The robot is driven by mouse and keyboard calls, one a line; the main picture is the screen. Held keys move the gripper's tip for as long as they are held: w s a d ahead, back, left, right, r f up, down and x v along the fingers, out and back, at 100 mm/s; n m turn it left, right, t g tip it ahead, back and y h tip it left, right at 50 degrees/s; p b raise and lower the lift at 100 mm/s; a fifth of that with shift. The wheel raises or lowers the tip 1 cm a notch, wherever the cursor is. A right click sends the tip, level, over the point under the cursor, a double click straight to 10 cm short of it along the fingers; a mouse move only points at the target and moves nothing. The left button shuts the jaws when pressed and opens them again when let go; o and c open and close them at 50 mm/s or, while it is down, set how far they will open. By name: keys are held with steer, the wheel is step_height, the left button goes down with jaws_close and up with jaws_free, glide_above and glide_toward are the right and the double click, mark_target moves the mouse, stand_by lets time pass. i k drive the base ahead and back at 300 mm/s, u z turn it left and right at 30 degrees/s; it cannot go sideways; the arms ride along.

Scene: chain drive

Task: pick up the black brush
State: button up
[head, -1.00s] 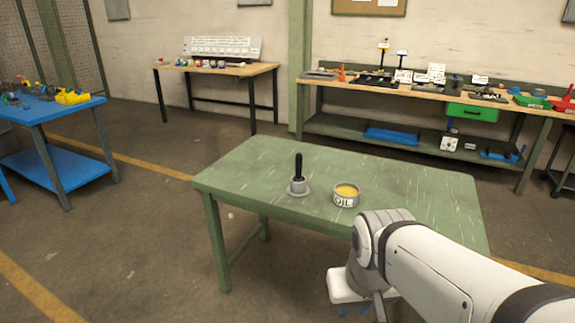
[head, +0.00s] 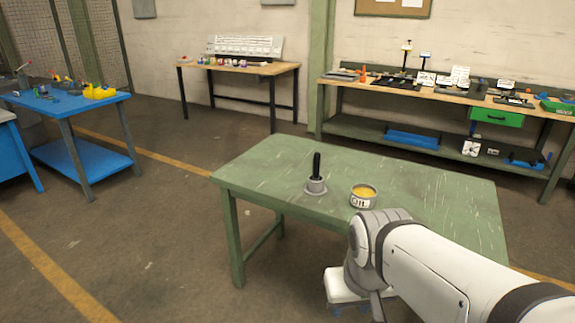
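The black brush (head: 317,165) stands upright in a small grey round holder (head: 316,187) on the green table (head: 262,170). Only its dark handle shows above the holder; its lower end is hidden. An oil tin (head: 362,196) with yellow contents and an "OIL" label stands just right of the holder, apart from it. My white arm reaches in from the lower right, in front of the table. My gripper's fingers are not clearly visible; the arm's end lies low, right of the brush and well apart from it.
The green table top is clear around the holder and tin. A blue table (head: 68,103) with parts stands at left. A wooden table (head: 240,68) and a long workbench (head: 440,92) with tools stand along the back wall. The floor left of the green table is free.

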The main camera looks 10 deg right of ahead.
mark_target(317, 156)
steer(key=u, duration=1.45)
steer(key=i, duration=2.5)
steer(key=z, duration=3.2)
steer(key=i, duration=1)
steer(key=u, duration=0.05)
